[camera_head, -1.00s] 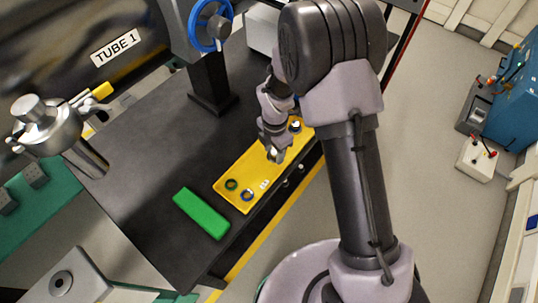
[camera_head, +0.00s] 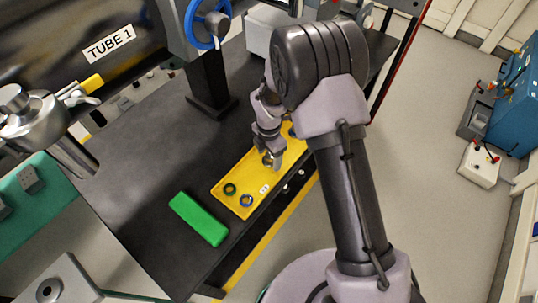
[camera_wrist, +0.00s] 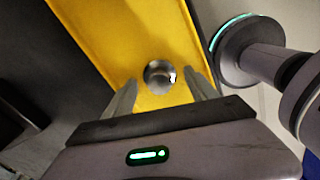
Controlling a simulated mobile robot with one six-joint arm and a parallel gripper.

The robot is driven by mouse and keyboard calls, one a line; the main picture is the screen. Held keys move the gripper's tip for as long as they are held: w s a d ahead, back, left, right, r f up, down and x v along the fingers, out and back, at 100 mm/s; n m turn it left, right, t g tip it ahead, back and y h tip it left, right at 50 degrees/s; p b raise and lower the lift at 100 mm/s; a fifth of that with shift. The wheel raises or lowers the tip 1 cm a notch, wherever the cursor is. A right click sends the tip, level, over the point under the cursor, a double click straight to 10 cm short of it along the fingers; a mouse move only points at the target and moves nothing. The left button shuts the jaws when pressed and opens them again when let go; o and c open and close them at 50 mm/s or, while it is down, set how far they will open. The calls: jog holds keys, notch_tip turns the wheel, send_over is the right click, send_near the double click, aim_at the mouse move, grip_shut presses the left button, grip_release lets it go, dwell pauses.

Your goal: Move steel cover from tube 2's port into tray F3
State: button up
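My gripper (camera_head: 268,160) is over the yellow tray (camera_head: 226,197) on the dark bench. In the wrist view, my gripper (camera_wrist: 163,82) has its two fingers spread. A round, shiny steel cover (camera_wrist: 159,76) shows between the fingertips, with yellow tray around it and a gap on each side. I cannot tell exactly how high the cover is above the tray floor. The tray carries a small white label (camera_head: 264,188), too small to read. Tube 2's port is not identifiable; only a TUBE 1 sign (camera_head: 108,45) is readable.
A blue handwheel (camera_head: 208,24) on a dark post stands behind. The bench left of the tray is clear.

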notch_tip(320, 180, up, 12)
jog(key=p, duration=0.6)
notch_tip(320, 180, up, 14)
jog(key=m+t, duration=0.2)
jog(key=m, duration=0.6)
send_over(269, 155)
jog(key=s+d, duration=0.3)
jog(key=d, duration=0.1)
jog(key=s+d+r+m+t+y, duration=0.1)
jog(key=s+d+r+m+t, duration=0.1)
jog(key=s+r+m, duration=0.4)
jog(key=s+d+r+m+t+y, duration=0.1)
jog(key=s+d+r+m, duration=0.3)
jog(key=s+m, duration=1)
notch_tip(269, 155, up, 3)
jog(key=shift+s+d+f+m+t, duration=0.15)
jog(key=shift+m+t, duration=0.25)
jog(key=shift+m, duration=0.5)
